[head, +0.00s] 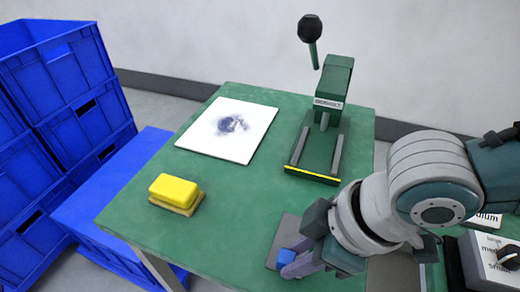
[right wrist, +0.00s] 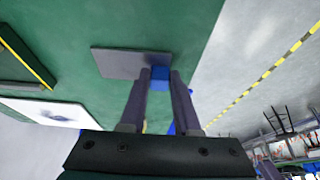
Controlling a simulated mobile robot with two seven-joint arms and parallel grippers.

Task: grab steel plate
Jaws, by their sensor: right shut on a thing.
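The steel plate (head: 289,228) is a flat grey plate at the front right of the green table, partly covered by my arm in the head view. It also shows in the right wrist view (right wrist: 115,63), reaching left from the fingertips. A small blue block (head: 286,256) sits at its near end and appears between the fingertips in the right wrist view (right wrist: 159,73). My right gripper (head: 296,264) is shut on the steel plate at this blue block. I cannot tell whether the plate touches the table. My left gripper is not in view.
A green press (head: 322,140) with a black-knobbed lever stands at the table's back right. A white board (head: 200,145) with a dark smudge lies left of it. A yellow block (head: 174,190) sits at the left edge. Blue crates (head: 60,75) stand at the left. The table's middle is clear.

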